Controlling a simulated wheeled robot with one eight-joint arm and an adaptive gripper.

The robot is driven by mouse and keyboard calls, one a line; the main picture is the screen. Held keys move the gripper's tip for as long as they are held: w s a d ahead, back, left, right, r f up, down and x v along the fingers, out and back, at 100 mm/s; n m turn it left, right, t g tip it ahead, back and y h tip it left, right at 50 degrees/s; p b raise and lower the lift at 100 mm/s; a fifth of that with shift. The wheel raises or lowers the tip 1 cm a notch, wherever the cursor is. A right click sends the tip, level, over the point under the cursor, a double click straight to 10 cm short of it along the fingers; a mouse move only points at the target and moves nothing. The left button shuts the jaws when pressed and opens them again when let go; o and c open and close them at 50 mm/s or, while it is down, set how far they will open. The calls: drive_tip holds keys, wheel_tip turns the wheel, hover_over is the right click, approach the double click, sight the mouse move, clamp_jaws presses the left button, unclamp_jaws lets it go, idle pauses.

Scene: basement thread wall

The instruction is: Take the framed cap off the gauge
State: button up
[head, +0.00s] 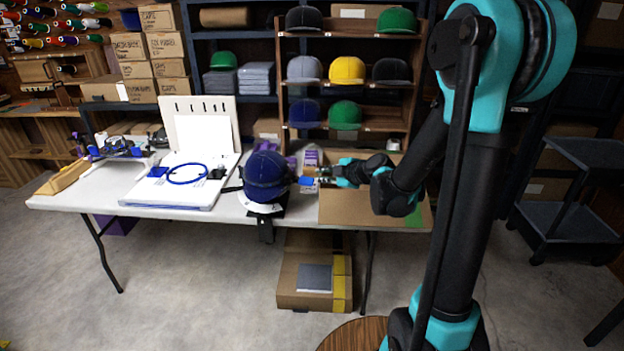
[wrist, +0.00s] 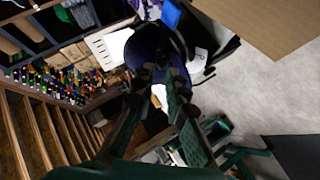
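The navy cap (head: 265,176) sits upright over a stand at the front edge of the white table. A white curved plate (head: 262,207) of the gauge shows below it. My gripper (head: 314,172) is just right of the cap, at about its mid-height. In the wrist view the cap (wrist: 150,45) lies just beyond the fingertips of my gripper (wrist: 158,76). The fingers look apart, with a gap between them. I cannot tell whether a fingertip touches the cap. The frame inside the cap is mostly hidden.
A white board with a blue hoop (head: 187,174) lies left of the cap. Cardboard (head: 345,210) covers the table's right end. Shelves of caps (head: 346,70) stand behind.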

drive_tip(key=x, duration=1.6)
drive_tip(key=shift+w+a+f, duration=0.1)
drive_tip(key=shift+a, duration=0.1)
clamp_jaws()
drive_tip(key=shift+s+r, duration=0.15)
drive_tip(key=shift+r, duration=0.85)
drive_tip(key=shift+s+r, duration=0.2)
drive_tip(key=shift+r, duration=0.75)
drive_tip(key=shift+s+r, duration=0.15)
drive_tip(key=shift+r, duration=0.95)
